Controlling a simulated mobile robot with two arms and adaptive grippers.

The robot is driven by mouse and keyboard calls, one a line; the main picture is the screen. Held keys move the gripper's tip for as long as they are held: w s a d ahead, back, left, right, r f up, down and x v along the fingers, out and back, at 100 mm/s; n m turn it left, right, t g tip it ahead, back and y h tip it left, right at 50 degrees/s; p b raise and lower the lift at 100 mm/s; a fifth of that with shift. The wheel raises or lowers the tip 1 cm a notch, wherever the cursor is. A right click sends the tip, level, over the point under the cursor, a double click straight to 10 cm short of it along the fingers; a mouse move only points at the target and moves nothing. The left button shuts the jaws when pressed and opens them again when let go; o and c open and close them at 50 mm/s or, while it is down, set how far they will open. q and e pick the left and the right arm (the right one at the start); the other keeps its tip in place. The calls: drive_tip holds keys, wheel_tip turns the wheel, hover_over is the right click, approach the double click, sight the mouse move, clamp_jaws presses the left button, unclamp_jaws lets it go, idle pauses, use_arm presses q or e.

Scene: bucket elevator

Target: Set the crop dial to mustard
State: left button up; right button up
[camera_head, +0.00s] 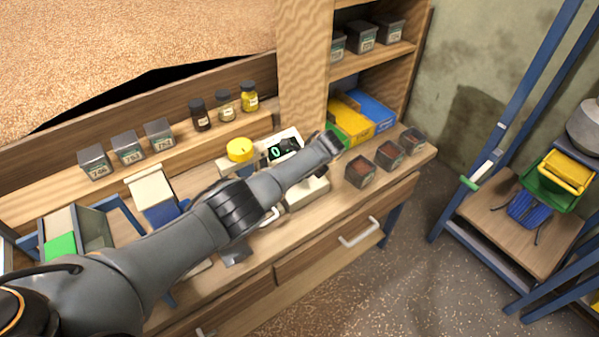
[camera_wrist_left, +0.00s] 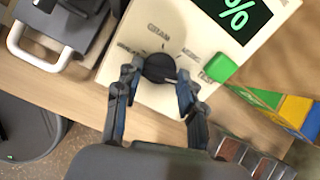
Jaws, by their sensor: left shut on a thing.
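The crop dial (camera_wrist_left: 158,68) is a round dark knob on a cream meter (camera_wrist_left: 145,25), with small printed labels around it. One label seems to start with "GRA" and another with "MUS", but they are blurred, and I cannot tell for sure where the pointer is set. My left gripper (camera_wrist_left: 160,73) is shut on the dial, a finger on either side. The meter also shows in the head view (camera_head: 313,192), largely behind my left arm, which hides the dial and gripper there. Its green-lit display (camera_wrist_left: 238,14) shows a percent sign. My right gripper is not in view.
A green button (camera_wrist_left: 218,68) labelled TEST sits beside the dial. Yellow and blue boxes (camera_head: 372,110) and several small sample tins (camera_head: 360,171) stand to the right on the bench. A white-handled device (camera_wrist_left: 58,38) is at left.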

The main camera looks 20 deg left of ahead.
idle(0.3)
use_arm(q)
drive_tip(key=o, duration=1.2)
drive_tip(key=shift+d, duration=0.1)
drive_tip(key=shift+c, duration=0.2)
drive_tip(key=shift+r, duration=0.1)
drive_tip(key=v, duration=1.1)
drive_tip(key=shift+s+d+r, duration=0.15)
drive_tip(key=shift+d+r, duration=0.05)
drive_tip(key=shift+r, duration=0.15)
